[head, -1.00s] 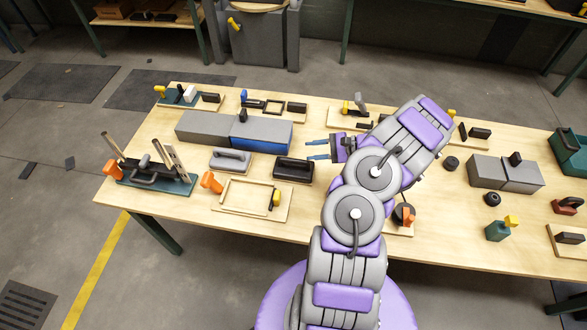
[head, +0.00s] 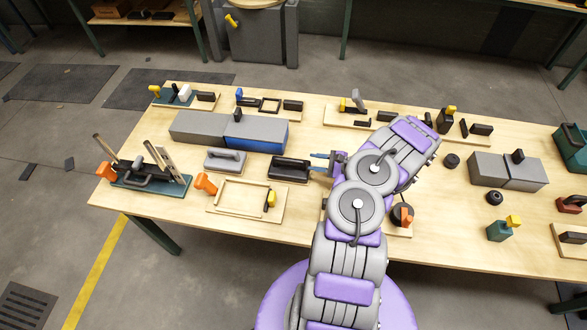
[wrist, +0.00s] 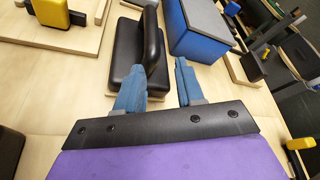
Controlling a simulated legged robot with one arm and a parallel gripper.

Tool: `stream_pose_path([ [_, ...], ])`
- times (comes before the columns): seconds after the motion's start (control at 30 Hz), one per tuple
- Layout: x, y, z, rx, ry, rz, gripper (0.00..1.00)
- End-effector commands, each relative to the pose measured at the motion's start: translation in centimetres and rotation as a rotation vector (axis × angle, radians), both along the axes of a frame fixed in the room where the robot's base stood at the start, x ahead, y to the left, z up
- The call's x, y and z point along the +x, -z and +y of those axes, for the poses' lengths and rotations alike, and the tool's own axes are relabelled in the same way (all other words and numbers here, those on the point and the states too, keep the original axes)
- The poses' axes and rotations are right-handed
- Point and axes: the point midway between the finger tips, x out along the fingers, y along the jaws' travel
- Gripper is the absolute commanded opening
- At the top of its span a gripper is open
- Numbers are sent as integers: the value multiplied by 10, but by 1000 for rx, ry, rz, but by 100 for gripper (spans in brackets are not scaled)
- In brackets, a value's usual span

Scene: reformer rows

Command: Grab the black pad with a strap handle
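The black pad (head: 289,168) lies flat on the wooden table, with a raised strap handle along its top. It also shows in the wrist view (wrist: 124,50), where the handle (wrist: 152,38) rises toward my fingers. My gripper (head: 321,160) is just right of the pad in the head view. In the wrist view my gripper (wrist: 156,80) is open, its two blue fingers apart with the handle's near end close to the left finger. Nothing is held between them. I cannot tell whether the finger touches the handle.
A similar grey pad (head: 226,159) lies left of the black one. A grey and blue block (head: 256,135) stands behind it. A wooden frame board (head: 246,199) lies in front. Several fixtures line the table (head: 320,201); bare wood shows between them.

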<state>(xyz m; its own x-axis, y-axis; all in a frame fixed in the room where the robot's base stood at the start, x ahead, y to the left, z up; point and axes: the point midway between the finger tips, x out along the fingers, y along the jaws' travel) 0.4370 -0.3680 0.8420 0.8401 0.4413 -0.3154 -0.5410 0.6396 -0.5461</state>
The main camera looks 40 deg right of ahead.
Motion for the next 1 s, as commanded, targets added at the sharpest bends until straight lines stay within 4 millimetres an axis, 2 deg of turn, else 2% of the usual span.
stream_pose_path([
  [0.1, 13, 0, 15, -1, -4, -4, 38],
  [0.33, 24, 7, 16, 4, -4, -3, 38],
  [0.6, 54, 22, 27, 11, -3, -1, 38],
  [0.93, 60, 18, 38, -3, -2, -1, 38],
  [1.0, 60, 18, 38, -2, -1, -1, 31],
])
